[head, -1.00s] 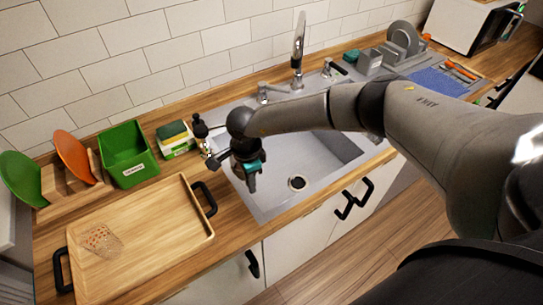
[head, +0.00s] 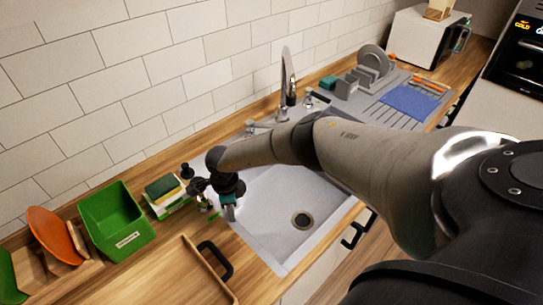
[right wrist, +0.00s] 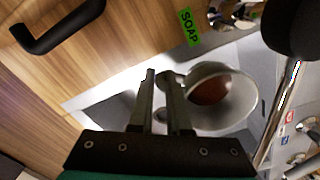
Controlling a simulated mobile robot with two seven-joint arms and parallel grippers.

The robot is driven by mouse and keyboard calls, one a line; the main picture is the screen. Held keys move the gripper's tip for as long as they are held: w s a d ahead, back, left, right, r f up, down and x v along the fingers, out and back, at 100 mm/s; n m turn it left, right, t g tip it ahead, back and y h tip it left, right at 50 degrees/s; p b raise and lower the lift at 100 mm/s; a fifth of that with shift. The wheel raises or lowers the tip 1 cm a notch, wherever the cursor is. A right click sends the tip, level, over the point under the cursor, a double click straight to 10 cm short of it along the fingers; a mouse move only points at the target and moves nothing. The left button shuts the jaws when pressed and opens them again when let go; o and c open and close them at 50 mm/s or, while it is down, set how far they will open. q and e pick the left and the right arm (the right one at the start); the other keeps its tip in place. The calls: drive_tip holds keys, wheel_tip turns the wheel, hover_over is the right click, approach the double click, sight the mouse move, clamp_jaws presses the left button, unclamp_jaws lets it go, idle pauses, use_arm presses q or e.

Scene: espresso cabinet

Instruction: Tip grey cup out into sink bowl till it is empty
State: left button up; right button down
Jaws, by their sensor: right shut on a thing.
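The grey cup (right wrist: 243,104) shows in the right wrist view, its open mouth facing the camera with reddish-brown liquid (right wrist: 209,90) inside. My right gripper (right wrist: 163,85) is shut on the cup at its handle side. In the head view my right gripper (head: 228,208) hangs at the left edge of the sink bowl (head: 290,194), left of the drain (head: 302,221). There the cup is mostly hidden by my gripper, and its exact tilt cannot be told. My left gripper is not in view.
A dark bottle (head: 187,171) and a sponge (head: 162,187) stand behind and left of my gripper. A green bin (head: 117,222) and a wooden tray (head: 180,275) lie further left. The faucet (head: 288,75) rises at the sink's back. The bowl around the drain is clear.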

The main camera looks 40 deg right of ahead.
drive_tip(key=shift+s+d+r, duration=0.1)
drive_tip(key=shift+s+d, duration=0.05)
drive_tip(key=shift+s, duration=0.05)
drive_tip(key=shift+s+d+r+t+y+p, duration=0.15)
drive_tip(key=shift+d+r+t+y+p, duration=0.15)
drive_tip(key=shift+p, duration=0.5)
drive_tip(key=shift+s+d+r+t+y+p, duration=0.1)
drive_tip(key=shift+s+d+t+y+p, duration=0.2)
drive_tip(key=shift+y+p, duration=0.1)
drive_tip(key=shift+s+d, duration=0.1)
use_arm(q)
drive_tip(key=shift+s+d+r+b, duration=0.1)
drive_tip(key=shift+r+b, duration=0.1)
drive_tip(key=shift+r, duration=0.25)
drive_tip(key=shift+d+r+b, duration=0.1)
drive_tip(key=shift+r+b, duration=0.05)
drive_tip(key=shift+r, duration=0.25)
use_arm(e)
drive_tip(key=s+d+f+t+y, duration=0.1)
drive_tip(key=s+d+t+y, duration=0.1)
drive_tip(key=y, duration=0.1)
drive_tip(key=shift+d+f+t, duration=0.3)
drive_tip(key=shift+f, duration=0.05)
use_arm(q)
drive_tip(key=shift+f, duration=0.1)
